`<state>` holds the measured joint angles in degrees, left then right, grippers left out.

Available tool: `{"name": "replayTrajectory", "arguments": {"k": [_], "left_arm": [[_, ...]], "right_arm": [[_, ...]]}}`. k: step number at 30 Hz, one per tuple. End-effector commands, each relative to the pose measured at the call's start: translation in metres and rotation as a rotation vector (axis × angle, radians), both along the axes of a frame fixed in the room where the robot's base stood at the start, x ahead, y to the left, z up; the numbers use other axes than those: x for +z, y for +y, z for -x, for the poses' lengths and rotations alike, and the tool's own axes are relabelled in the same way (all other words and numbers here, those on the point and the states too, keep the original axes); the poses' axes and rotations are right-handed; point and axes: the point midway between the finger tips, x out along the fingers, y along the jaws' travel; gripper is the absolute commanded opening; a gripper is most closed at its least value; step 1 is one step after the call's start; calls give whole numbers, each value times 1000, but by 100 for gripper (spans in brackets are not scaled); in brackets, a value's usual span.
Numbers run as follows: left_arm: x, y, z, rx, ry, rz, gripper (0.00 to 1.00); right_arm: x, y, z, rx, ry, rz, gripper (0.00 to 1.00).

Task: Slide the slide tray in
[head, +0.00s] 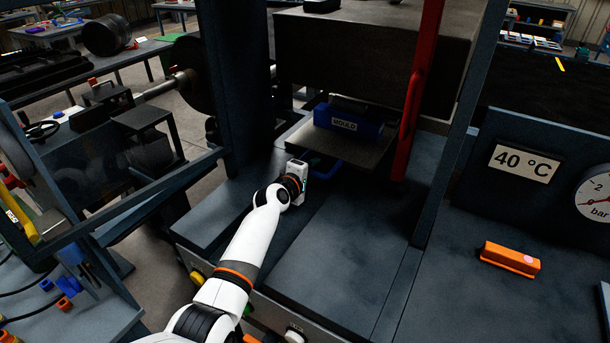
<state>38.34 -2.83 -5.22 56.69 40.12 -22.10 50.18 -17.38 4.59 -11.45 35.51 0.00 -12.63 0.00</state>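The slide tray (363,157) is a flat grey plate sticking out at the front of the press, under the dark upper block. A blue block labelled MOULD (346,122) sits on it. A blue handle (327,178) shows below the tray's front edge. My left gripper (305,168) is at the left end of this handle, low over the press bed. Its fingers are too hidden to tell whether they are open or shut, or whether they touch the handle. My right gripper is not in view.
The heavy upper press block (375,42) hangs above the tray. A red upright bar (414,100) stands at the tray's right side, between dark posts. An orange block (510,259) lies on the right panel, below a 40 °C sign (523,163). The front bed surface is clear.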

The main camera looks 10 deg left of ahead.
Motion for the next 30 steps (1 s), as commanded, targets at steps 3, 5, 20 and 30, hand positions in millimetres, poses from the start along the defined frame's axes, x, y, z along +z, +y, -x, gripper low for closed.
{"name": "replayTrajectory", "arguments": {"k": [3, 5, 20, 30], "left_arm": [[3, 3, 10, -1, 0, 2, 35], [5, 7, 18, 1, 0, 1, 35], [21, 35, 96, 1, 0, 1, 35], [25, 39, 108, 1, 0, 0, 35]], "right_arm": [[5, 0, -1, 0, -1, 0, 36], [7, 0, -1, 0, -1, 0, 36], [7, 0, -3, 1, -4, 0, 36], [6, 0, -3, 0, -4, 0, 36]]}}
